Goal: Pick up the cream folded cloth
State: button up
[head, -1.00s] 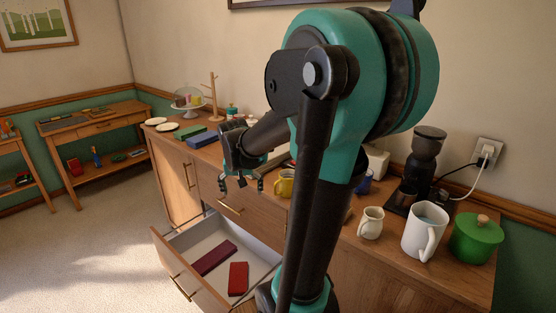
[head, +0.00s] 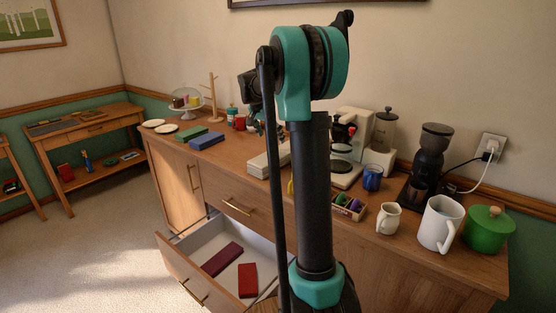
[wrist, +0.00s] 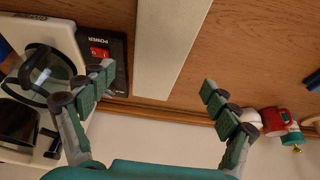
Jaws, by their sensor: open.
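The cream folded cloth (head: 264,162) appears as a long pale block on the sideboard top, partly hidden behind my arm in the head view. In the wrist view the cream cloth (wrist: 168,45) runs from the top edge down to the middle. My gripper (wrist: 158,84) is open and empty. Its two fingers are spread wide, one left and one right of the cloth's near end in the picture. The gap in height between fingers and cloth is hard to judge. In the head view my gripper is mostly hidden behind the arm.
A coffee machine (wrist: 35,85) and a black box marked POWER (wrist: 105,55) lie left of the cloth. Red and green items (wrist: 280,122) stand right. Blue (head: 207,141) and green (head: 192,135) cloths lie farther along the sideboard. A drawer (head: 190,275) stands open below.

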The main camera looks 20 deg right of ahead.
aim_at(276, 153)
jog(key=x, duration=1.1)
jog(key=shift+f, duration=0.15)
jog(key=shift+a, duration=0.1)
jog(key=c, duration=1.4)
